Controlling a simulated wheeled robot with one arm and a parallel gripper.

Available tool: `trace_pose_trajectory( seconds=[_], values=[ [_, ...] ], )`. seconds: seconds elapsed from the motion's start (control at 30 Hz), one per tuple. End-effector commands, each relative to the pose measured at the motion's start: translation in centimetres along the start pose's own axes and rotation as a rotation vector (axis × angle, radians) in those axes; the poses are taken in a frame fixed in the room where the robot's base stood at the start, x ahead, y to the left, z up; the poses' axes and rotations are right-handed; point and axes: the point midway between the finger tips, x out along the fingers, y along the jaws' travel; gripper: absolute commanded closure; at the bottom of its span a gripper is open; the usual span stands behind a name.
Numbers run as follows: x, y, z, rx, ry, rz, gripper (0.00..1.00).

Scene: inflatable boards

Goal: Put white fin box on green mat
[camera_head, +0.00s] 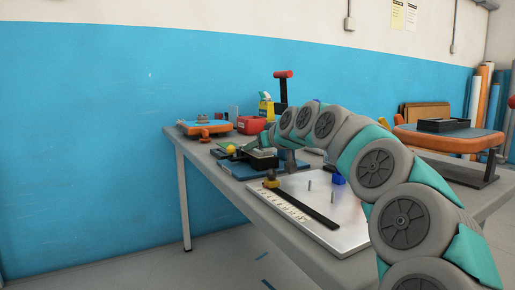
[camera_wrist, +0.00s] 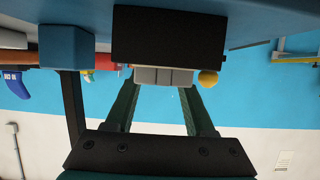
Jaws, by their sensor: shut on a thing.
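In the wrist view, a pale grey-white block with vertical divisions, which looks like the white fin box (camera_wrist: 163,76), sits between the fingertips of my gripper (camera_wrist: 164,82). The dark green fingers are shut on it. A black box-like thing (camera_wrist: 168,35) appears just above it in this upside-down view; I cannot tell whether they touch. In the head view my gripper (camera_head: 263,153) is over the far part of the table, above a blue flat board (camera_head: 232,171). My arm hides part of this area. I cannot make out a green mat clearly in either view.
A metal plate (camera_head: 340,218) with a black strip (camera_head: 310,210) and upright pins lies on the near table. A yellow ball (camera_head: 231,149), a red container (camera_head: 251,125), a yellow bottle (camera_head: 266,108) and an orange-edged board (camera_head: 205,129) stand farther back. A blue block (camera_head: 337,179) is by my arm.

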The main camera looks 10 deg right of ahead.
Motion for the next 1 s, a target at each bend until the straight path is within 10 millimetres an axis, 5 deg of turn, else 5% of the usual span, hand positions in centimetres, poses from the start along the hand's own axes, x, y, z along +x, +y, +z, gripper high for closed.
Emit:
trace_pose_trajectory(
  seconds=[0.47,0.5,0.73,1.0],
  values=[
    [0.27,-0.02,0.68,0.000,0.000,0.000,1.00],
    [0.23,-0.03,0.57,0.000,0.000,0.000,0.41],
    [0.23,-0.03,0.56,-0.001,0.000,0.000,0.16],
    [0.23,-0.04,0.56,-0.001,0.000,0.000,0.16]
  ],
)
